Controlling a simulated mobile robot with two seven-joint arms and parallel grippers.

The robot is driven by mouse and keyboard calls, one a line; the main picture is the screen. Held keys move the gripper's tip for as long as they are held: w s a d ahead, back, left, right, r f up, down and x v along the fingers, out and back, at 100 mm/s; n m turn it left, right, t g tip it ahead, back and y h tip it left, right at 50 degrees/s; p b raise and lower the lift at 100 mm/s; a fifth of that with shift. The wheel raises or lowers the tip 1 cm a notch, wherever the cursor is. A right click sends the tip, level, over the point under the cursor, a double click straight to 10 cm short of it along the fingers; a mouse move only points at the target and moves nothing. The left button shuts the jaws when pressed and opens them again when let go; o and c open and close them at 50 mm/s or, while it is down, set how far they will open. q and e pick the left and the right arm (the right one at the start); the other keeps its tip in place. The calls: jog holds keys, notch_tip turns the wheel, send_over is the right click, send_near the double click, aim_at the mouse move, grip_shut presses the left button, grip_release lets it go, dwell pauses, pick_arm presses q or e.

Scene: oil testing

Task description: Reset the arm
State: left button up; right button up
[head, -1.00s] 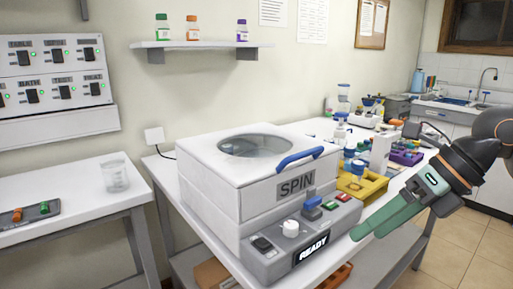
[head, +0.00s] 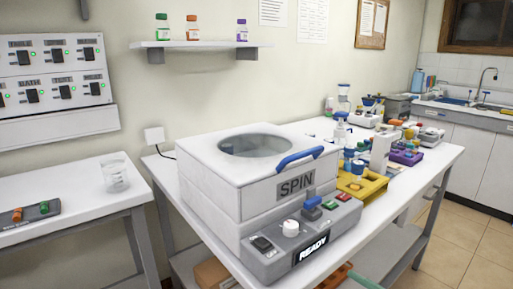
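My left gripper is not in view. The white centrifuge marked SPIN (head: 260,180) stands on the table with its lid down, and its display (head: 312,248) reads READY.
The bench (head: 430,165) carries a yellow rack (head: 362,186), a purple rack (head: 406,157) and several bottles behind the centrifuge. A side table (head: 75,205) at left holds a clear beaker (head: 115,176). A wall shelf (head: 200,44) holds three small bottles. Floor at right is clear.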

jog(key=s+d+f+m+g+h, duration=0.3)
jog(key=s+d+f+m+h, duration=0.25)
jog(key=s+f, duration=0.5)
jog(key=s+d+f+m+g+h, duration=0.35)
jog(key=s+d+f, duration=0.4)
jog(key=f, duration=0.55)
jog(key=a+m+t+y, duration=0.15)
jog(key=a+m, duration=0.65)
jog(key=a, duration=1)
pick_arm(q)
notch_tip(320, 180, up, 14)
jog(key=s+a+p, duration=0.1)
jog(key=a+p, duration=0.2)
jog(key=p, duration=1.5)
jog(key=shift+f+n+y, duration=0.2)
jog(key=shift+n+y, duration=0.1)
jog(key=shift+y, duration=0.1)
pick_arm(e)
notch_tip(320, 180, up, 14)
jog(key=d+m+h, duration=0.1)
jog(key=d, duration=0.1)
jog(key=shift+s+d+t, duration=0.3)
jog(key=shift+s, duration=0.15)
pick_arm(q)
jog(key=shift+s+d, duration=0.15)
pick_arm(e)
jog(key=shift+d, duration=0.1)
